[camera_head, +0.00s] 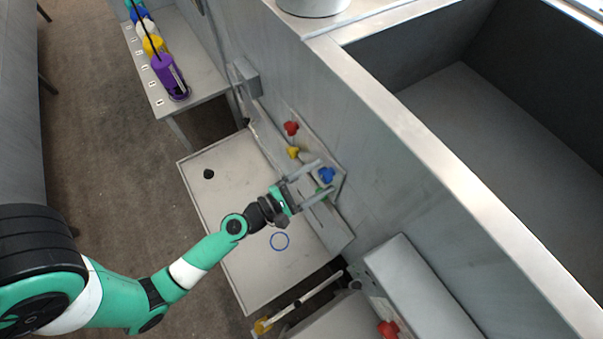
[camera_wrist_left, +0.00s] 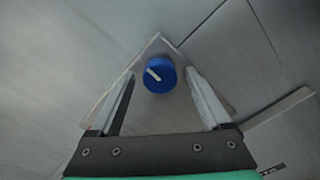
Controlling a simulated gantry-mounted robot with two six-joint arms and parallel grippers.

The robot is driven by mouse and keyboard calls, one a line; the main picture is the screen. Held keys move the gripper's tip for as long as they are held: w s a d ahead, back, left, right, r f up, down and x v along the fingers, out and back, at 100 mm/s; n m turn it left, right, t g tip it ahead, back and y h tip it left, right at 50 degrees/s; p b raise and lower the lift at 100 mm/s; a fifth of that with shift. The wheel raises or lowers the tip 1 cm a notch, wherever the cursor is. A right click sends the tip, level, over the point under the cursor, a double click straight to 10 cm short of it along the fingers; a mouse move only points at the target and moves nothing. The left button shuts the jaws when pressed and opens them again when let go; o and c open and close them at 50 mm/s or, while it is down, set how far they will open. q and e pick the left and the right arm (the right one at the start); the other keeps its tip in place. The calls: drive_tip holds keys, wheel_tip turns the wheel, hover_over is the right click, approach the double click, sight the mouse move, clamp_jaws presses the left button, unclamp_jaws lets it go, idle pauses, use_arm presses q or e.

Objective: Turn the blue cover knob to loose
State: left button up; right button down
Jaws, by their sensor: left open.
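The blue cover knob (camera_head: 326,175) sits on a panel fixed to the grey wall, low in a row of colored knobs. In the left wrist view the blue knob (camera_wrist_left: 159,75) is round and has a light pointer line set at a slant. My left gripper (camera_head: 326,176) is open, with its fingers reaching toward the panel on either side of the blue knob. In the left wrist view its fingertips (camera_wrist_left: 160,73) stand apart from the knob on both sides. My right gripper does not show.
A red knob (camera_head: 291,128) and a yellow knob (camera_head: 293,153) sit higher on the panel. A green knob (camera_head: 320,191) is partly hidden by my gripper. A pale platform (camera_head: 232,262) with a blue ring lies below. Colored cylinders (camera_head: 168,77) stand on a bench at the upper left.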

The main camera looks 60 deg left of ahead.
use_arm(q)
drive_tip(key=s+b, duration=0.5)
drive_tip(key=s, duration=0.6)
drive_tip(key=shift+s+d, duration=0.2)
drive_tip(key=shift+s, duration=0.15)
